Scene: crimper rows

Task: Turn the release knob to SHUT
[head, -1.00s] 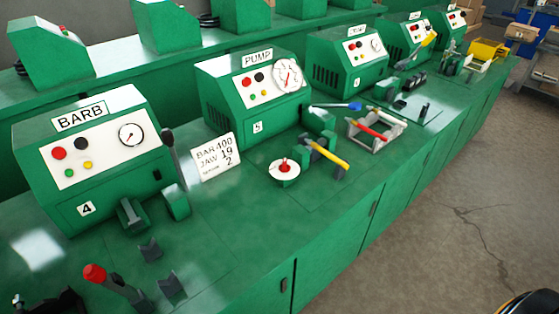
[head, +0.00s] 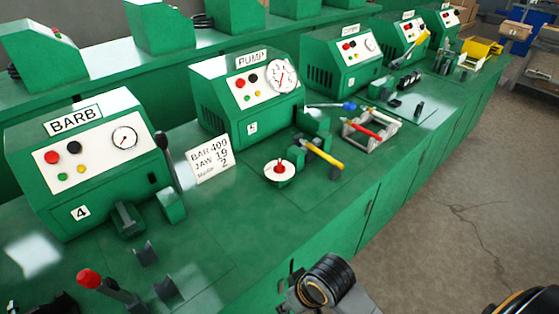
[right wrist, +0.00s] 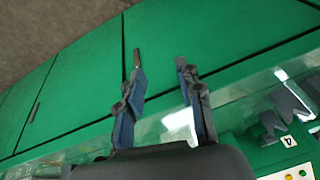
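The release knob is a small red knob (head: 281,167) on a round white dial plate (head: 272,178), on the green bench in front of the PUMP machine (head: 240,125). Marks on the dial are too small to read, so I cannot tell its setting. A dark cylindrical part of my arm shows at the bottom of the head view, below and right of the knob, apart from it. My right gripper (right wrist: 159,60) is open and empty in the right wrist view, its two fingers apart against the green bench front.
A yellow-handled lever (head: 324,155) and a blue-handled one (head: 348,106) stand close right of the dial. A sign card (head: 211,160) stands to its left. The BARB machine (head: 85,160) and a red-tipped lever (head: 88,279) are nearer left. The bench before the dial is clear.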

